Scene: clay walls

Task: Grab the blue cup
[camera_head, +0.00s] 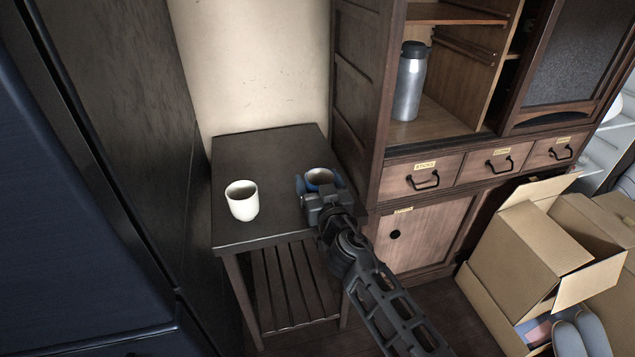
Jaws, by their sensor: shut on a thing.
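The blue cup (320,176) is at the right side of a small dark table, with its rim and round opening showing above my gripper. My gripper (321,186) reaches in from the lower right and is shut on the blue cup. The gripper's body hides most of the cup's near side. I cannot tell whether the cup's base touches the table.
A white cup (242,203) stands upright on the dark table (262,150), left of my gripper. A wooden cabinet (350,110) rises close on the right, with a grey bottle (410,83) on its shelf. Open cardboard boxes (515,245) sit at lower right.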

